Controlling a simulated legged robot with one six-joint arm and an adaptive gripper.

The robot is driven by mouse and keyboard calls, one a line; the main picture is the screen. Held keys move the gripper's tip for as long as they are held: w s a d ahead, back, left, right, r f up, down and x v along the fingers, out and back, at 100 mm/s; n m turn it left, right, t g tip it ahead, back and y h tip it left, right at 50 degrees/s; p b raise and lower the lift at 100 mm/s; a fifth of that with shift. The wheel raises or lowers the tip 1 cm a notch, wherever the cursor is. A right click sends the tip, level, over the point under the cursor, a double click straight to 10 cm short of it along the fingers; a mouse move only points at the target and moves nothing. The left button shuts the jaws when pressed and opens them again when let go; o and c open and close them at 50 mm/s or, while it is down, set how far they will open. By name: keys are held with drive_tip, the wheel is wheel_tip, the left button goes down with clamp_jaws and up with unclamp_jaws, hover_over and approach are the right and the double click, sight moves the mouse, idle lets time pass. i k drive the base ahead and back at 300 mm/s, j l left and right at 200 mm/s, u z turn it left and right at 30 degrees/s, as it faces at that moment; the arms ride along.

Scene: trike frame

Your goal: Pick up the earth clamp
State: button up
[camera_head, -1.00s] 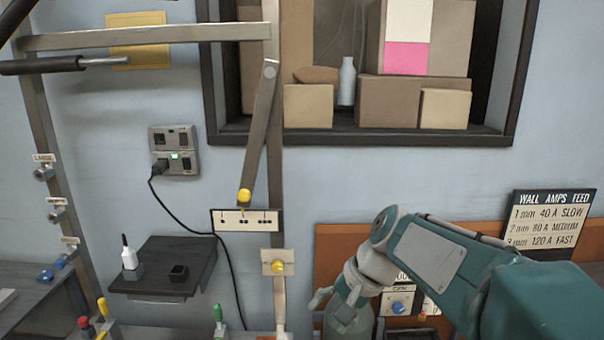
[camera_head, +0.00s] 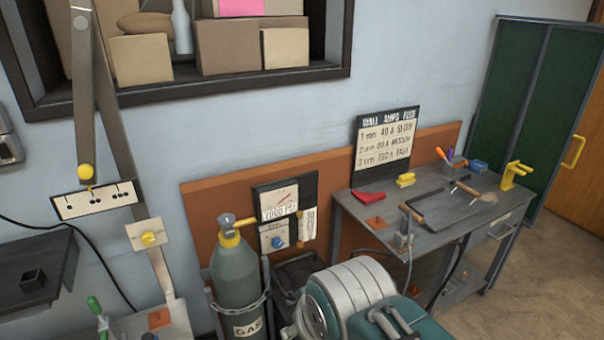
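I cannot pick out the earth clamp with certainty. On the grey workbench (camera_head: 445,212) at the right, a small grey piece with a cable (camera_head: 403,241) sits at the near left edge, its cable hanging down in front; I cannot tell whether it is the clamp. A yellow clamp-shaped piece (camera_head: 516,174) stands at the bench's far right corner. My gripper is not in view.
A gas cylinder (camera_head: 238,275) stands chained left of my arm. The bench also holds a red piece (camera_head: 368,196), yellow blocks (camera_head: 405,180), a hammer (camera_head: 474,192) and a pen holder (camera_head: 452,163). A green cabinet (camera_head: 525,95) stands behind right. Floor (camera_head: 545,270) at the right is clear.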

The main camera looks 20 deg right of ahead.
sight(400, 237)
drive_tip(key=z, duration=1.45)
drive_tip(key=u, duration=2.2)
drive_tip(key=z, duration=2.2)
drive_tip(key=i+j+z, duration=0.15)
drive_tip(key=j, duration=0.15)
